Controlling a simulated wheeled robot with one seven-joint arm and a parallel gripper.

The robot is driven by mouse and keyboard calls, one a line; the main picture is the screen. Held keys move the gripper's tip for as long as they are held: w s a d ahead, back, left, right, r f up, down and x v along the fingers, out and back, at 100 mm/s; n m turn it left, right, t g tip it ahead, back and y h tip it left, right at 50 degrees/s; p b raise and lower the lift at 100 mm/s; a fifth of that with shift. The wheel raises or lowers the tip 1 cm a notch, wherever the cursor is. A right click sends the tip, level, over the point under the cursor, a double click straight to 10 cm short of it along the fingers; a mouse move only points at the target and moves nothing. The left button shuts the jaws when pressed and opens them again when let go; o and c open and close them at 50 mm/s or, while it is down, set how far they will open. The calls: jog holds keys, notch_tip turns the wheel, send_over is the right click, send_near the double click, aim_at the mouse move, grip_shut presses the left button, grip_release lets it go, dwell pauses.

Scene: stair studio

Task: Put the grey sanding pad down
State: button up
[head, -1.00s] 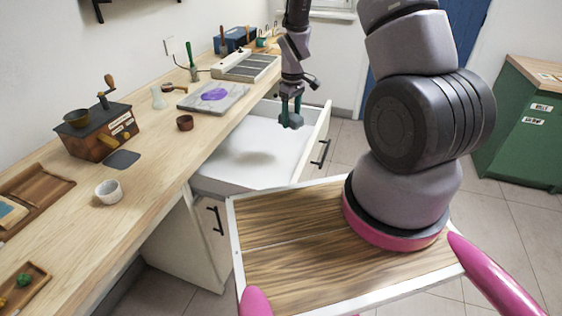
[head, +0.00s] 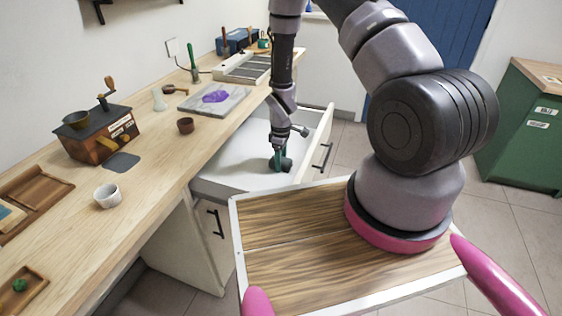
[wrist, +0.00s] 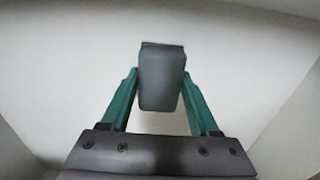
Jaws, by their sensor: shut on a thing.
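The grey sanding pad (wrist: 162,78) is a dark grey block between the two green fingers of my gripper (wrist: 160,88) in the wrist view. My gripper is shut on it. In the head view, my gripper (head: 279,164) is low inside the open white drawer (head: 232,172), and the pad (head: 287,164) shows as a small dark shape at the fingertips. The pad is at or just above the drawer floor; I cannot tell whether it touches.
The drawer's front panel with its black handle (head: 321,157) stands right of my gripper. The drawer floor around my gripper looks clear.

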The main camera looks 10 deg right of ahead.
jog(key=shift+f, duration=0.25)
jog(key=o, duration=1.4)
jog(key=shift+o, duration=0.3)
jog(key=shift+s, duration=0.15)
